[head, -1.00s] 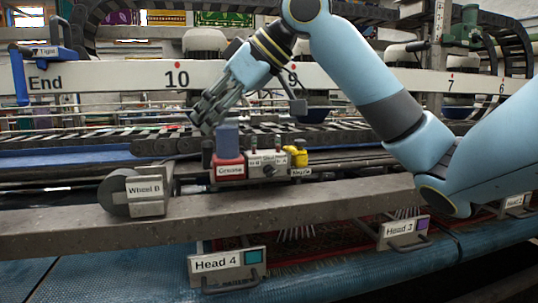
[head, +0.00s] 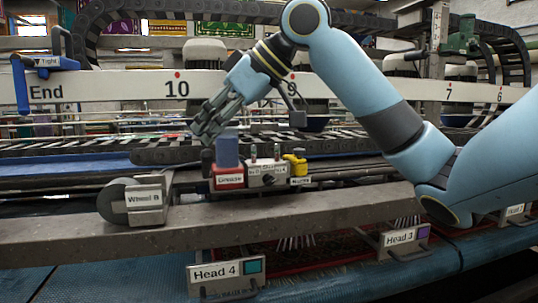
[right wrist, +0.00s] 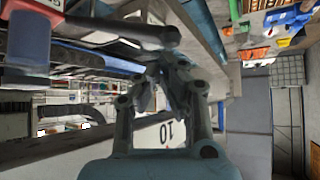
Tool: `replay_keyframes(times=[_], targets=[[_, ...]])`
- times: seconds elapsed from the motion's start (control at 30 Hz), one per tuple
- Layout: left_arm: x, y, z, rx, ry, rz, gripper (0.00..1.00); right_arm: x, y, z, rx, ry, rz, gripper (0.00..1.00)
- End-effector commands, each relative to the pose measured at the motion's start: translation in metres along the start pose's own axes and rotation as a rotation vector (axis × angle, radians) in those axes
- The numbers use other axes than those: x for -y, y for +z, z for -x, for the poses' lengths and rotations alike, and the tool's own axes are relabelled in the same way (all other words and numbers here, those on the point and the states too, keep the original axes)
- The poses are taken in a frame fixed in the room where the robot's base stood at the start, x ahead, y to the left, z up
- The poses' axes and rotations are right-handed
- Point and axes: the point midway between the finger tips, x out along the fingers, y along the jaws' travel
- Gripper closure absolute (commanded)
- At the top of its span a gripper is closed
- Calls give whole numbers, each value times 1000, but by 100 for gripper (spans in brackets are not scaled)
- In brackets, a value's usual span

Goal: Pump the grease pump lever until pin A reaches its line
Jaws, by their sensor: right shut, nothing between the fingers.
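The grease pump is a red block (head: 228,176) labelled Grease with a blue reservoir (head: 228,152) on top, standing on the grey beam. Beside it is a grey block (head: 268,174) with a knob and two small upright pins (head: 265,151). Which pin is A, and its line, are too small to tell. A dark rod with a rounded end, apparently the lever (right wrist: 150,33), shows in the right wrist view. My right gripper (head: 203,132) is shut and empty, above and left of the reservoir; its fingers (right wrist: 158,78) are apart from the rod. My left gripper is out of view.
A yellow nozzle piece (head: 295,164) sits right of the pin block. A Wheel B unit (head: 143,200) stands left on the beam (head: 300,211). A white numbered rail (head: 110,89) runs behind my right arm. Head 4 (head: 226,271) and Head 3 (head: 400,239) plates are below.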

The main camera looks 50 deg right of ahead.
Motion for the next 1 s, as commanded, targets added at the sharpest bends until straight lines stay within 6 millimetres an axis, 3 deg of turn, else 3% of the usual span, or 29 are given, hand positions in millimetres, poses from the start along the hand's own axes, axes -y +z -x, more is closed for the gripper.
replay_keyframes(times=[0.37, 1.0], targets=[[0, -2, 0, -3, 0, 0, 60, 0, 0, 0, 0, 0, 0, 100], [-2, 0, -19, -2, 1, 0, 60, 0, 28, -27, 2, 0, 0, 100]])
